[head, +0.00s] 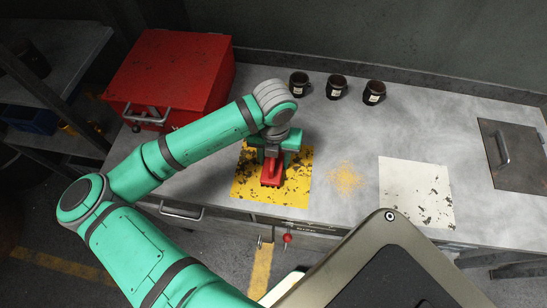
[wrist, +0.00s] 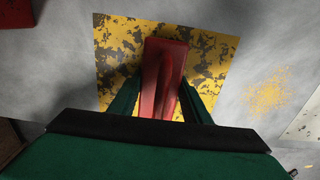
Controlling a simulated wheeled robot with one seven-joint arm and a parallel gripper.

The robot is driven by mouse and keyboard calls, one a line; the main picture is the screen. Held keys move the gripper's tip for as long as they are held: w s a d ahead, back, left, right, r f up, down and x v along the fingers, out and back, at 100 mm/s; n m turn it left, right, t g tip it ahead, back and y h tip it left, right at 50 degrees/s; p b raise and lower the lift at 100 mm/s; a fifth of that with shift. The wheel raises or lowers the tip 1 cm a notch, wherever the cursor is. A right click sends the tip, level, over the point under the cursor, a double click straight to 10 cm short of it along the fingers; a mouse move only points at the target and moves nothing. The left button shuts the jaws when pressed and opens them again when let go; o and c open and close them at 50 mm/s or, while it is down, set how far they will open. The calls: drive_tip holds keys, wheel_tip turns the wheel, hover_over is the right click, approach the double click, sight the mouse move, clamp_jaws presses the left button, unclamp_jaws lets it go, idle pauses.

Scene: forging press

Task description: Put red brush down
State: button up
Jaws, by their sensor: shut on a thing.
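The red brush (head: 271,174) is over the worn yellow square (head: 298,183) on the grey bench, near its front edge. In the wrist view the red brush (wrist: 164,75) lies between the two green fingers, with its far end over the yellow square (wrist: 115,48). My gripper (head: 272,158) is shut on the brush from above. The wrist view also shows my gripper (wrist: 160,108) with a finger on each side of the brush. The underside of the brush is hidden, so I cannot tell whether it touches the square.
A red metal box (head: 170,75) stands at the back left. Several dark mugs (head: 337,87) line the back wall. A patch of yellow dust (head: 346,177) lies right of the yellow square. A worn white square (head: 415,188) and a metal hatch (head: 514,155) are further right.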

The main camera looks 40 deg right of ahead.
drive_tip(key=shift+s+f, duration=0.1)
drive_tip(key=shift+f, duration=0.4)
drive_tip(key=o, duration=1)
wheel_tip(320, 180, up, 12)
drive_tip(key=shift+w+a, duration=0.2)
drive_tip(key=shift+w, duration=0.25)
drive_tip(key=shift+f, duration=0.15)
